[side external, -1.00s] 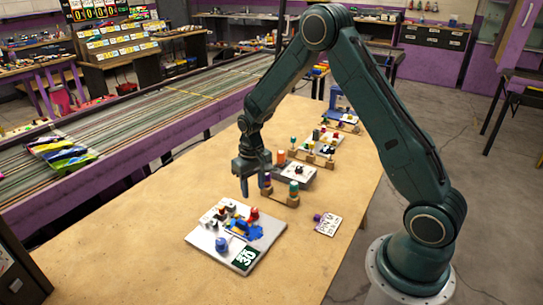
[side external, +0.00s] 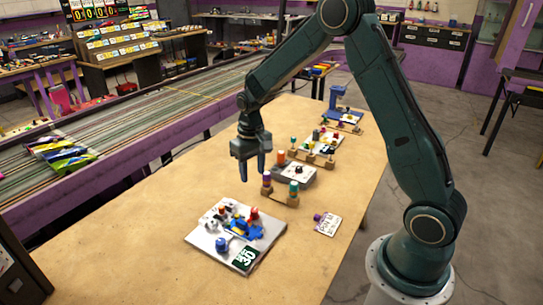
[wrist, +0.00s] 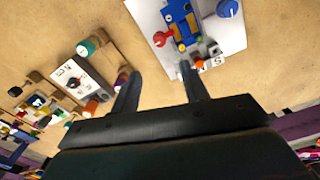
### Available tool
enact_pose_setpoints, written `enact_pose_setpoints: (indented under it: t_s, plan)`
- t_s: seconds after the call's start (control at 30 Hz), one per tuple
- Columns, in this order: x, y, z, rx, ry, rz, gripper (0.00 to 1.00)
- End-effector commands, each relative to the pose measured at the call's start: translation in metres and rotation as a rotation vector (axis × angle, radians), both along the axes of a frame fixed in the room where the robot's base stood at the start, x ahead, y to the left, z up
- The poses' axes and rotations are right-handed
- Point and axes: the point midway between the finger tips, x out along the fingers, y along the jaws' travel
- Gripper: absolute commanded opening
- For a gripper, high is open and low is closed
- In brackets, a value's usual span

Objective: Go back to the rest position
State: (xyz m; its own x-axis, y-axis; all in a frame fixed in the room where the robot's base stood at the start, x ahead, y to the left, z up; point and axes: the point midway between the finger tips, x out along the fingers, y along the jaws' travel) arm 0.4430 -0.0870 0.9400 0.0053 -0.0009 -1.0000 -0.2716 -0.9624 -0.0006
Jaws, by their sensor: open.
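My gripper (side external: 252,172) hangs above the table, fingers pointing down, open and empty. In the wrist view its two fingers (wrist: 160,95) stand apart with only bare table and part of the white board between and beyond them. The white board (side external: 212,241) with a blue piece, red and blue knobs and a "30" label lies on the table below and in front of the gripper. It also shows in the wrist view (wrist: 228,35). A wooden holder with purple and green pegs (side external: 281,194) stands just right of the gripper.
The wooden table (side external: 150,240) is clear at left and front. A grey box (side external: 293,173), a second board with pegs (side external: 326,145) and a blue stand (side external: 338,98) line its far right. A striped track (side external: 120,125) runs behind.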

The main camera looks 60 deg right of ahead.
Motion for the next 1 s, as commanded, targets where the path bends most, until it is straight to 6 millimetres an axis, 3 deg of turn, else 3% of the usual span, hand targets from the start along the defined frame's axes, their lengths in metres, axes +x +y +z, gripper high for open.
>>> enact_pose_setpoints:
  t_s: [0.17,0.37,0.7,1.0]
  plan:
    - [-0.007,0.006,0.022,-0.005,-0.025,0.014,0.45]
    - [-0.024,0.017,0.062,-0.014,-0.075,0.041,0.45]
    - [-0.070,0.040,0.129,-0.030,-0.169,0.096,0.45]
    - [-0.120,0.057,0.171,-0.043,-0.255,0.143,0.45]
